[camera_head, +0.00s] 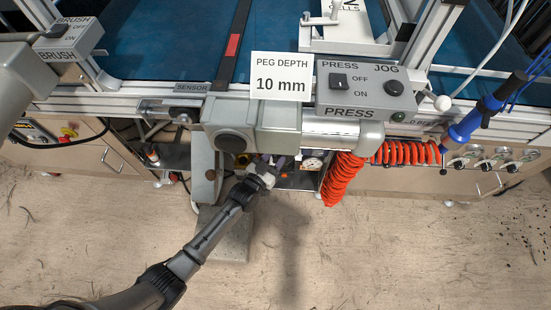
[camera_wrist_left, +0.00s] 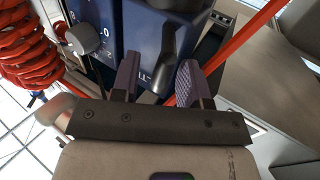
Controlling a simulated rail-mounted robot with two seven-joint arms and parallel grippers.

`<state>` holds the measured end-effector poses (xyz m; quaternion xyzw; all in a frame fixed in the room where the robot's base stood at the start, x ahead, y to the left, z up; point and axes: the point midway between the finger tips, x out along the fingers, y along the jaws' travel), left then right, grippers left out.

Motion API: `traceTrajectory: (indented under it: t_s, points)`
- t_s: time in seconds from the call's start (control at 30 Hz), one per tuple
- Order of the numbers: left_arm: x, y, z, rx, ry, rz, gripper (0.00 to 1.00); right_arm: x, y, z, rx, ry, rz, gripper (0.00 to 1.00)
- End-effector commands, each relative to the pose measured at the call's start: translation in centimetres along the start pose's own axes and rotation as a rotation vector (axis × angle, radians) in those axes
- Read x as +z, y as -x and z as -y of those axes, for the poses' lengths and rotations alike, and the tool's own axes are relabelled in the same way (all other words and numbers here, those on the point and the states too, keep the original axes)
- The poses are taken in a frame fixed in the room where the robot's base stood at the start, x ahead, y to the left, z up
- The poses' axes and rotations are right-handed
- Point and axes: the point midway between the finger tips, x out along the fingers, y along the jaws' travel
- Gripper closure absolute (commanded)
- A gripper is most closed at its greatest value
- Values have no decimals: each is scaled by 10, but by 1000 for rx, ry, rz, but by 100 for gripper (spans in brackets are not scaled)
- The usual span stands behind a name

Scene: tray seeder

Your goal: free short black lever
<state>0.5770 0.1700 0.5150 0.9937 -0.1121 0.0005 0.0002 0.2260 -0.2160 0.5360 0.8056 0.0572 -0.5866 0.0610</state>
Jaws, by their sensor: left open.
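The short black lever (camera_wrist_left: 168,48) stands on the front of a dark blue box (camera_wrist_left: 140,30) with white markings in the left wrist view. My left gripper (camera_wrist_left: 160,70) is open, with one finger on each side of the lever's lower end. I see a gap on both sides and cannot tell if either finger touches it. In the head view my left gripper (camera_head: 268,170) reaches in under the grey press housing (camera_head: 252,128). The lever is hidden there. My right gripper is not in view.
An orange coiled hose (camera_head: 345,178) hangs just right of the gripper and shows at the left of the left wrist view (camera_wrist_left: 30,60). A red-orange bar (camera_wrist_left: 255,28) runs close to the right finger. The floor in front is open.

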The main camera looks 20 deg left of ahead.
Motion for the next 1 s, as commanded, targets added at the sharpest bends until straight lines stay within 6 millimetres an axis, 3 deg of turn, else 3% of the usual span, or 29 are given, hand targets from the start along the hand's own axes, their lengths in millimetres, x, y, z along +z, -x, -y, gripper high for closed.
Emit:
traceTrajectory:
  t_s: [0.47,0.87,1.0]
  points:
    - [0,-8,0,0,0,1,60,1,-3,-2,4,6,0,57]
    - [0,-7,0,0,0,1,98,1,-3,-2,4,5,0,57]
    - [0,-7,0,0,0,1,100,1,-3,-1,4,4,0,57]
